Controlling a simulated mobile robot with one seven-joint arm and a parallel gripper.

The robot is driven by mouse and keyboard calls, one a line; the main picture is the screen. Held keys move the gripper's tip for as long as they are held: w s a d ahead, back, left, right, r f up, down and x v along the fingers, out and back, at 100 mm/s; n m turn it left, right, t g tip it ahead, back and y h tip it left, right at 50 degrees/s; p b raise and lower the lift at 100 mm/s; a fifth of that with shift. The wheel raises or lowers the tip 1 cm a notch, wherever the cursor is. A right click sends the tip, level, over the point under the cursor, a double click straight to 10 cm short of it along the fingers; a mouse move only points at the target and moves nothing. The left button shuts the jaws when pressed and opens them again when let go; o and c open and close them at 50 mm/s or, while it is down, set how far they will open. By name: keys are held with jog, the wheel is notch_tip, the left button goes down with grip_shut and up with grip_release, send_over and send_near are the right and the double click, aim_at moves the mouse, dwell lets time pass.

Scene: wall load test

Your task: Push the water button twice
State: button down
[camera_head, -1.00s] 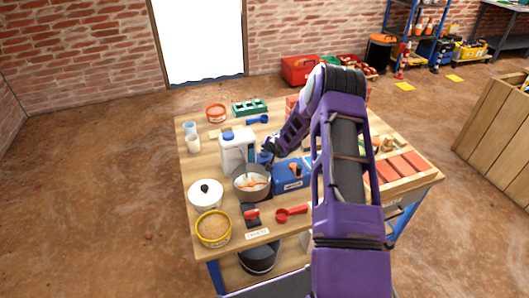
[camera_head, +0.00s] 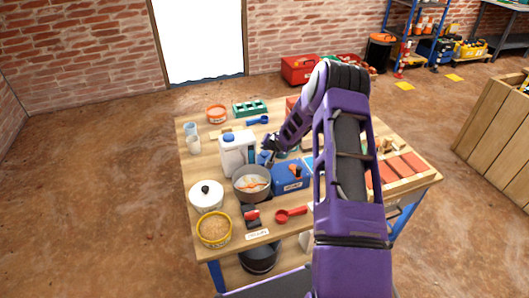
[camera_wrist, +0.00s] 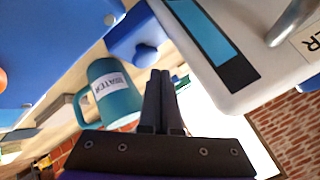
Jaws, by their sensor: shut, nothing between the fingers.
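My gripper (camera_head: 267,144) is over the table, just right of a white jug-like container (camera_head: 238,153) with a blue top. In the wrist view its fingers (camera_wrist: 160,73) are shut and empty. A blue block with a rounded blue knob (camera_wrist: 145,52) lies just beyond the fingertips, apart from them in the picture; I cannot tell if the knob is the water button. A teal mug (camera_wrist: 114,98) labelled WATER is left of the fingers. The white container (camera_wrist: 240,85) with a blue window strip fills the right; its label is partly cut off.
A grey pot (camera_head: 250,196) and a blue box (camera_head: 290,178) stand in front of my gripper. A white lidded pot (camera_head: 206,195), a yellow-rimmed tub (camera_head: 214,229) and a red scoop (camera_head: 290,215) are nearer the front edge. Red blocks (camera_head: 400,167) lie on the right.

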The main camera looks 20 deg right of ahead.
aim_at(265, 155)
jog(key=shift+r+p, duration=1.8)
jog(key=shift+r, duration=0.75)
